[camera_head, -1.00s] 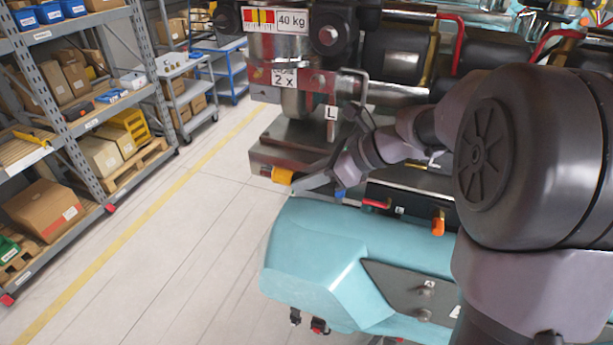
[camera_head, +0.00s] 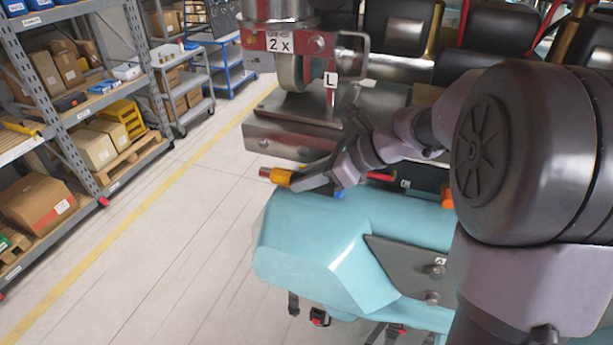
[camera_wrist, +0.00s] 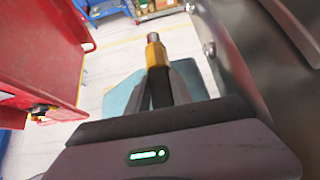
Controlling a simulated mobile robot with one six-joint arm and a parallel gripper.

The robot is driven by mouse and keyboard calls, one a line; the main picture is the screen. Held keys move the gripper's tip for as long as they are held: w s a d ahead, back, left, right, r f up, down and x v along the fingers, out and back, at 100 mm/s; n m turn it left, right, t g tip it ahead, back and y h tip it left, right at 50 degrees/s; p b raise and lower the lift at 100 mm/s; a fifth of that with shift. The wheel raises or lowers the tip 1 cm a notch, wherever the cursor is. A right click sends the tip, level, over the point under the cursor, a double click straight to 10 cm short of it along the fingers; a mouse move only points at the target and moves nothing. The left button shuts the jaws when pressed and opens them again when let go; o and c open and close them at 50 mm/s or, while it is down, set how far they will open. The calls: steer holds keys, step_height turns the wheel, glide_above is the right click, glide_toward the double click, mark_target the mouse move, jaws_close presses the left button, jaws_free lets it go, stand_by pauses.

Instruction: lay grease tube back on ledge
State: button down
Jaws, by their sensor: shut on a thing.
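The grease tube (camera_head: 281,176), yellow with a brownish end, is gripped in my gripper (camera_head: 304,182).
A red panel (camera_wrist: 40,45) fills the wrist view's left. Open floor (camera_head: 180,240) lies left, before shelving (camera_head: 75,115).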

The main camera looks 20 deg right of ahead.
steer(key=c, duration=1)
jaws_free()
steer(key=shift+c, duration=0.2)
steer(key=p+v, duration=0.2)
steer(key=v, duration=1.5)
steer(key=shift+r, duration=0.25)
steer(key=shift+s, duration=0.15)
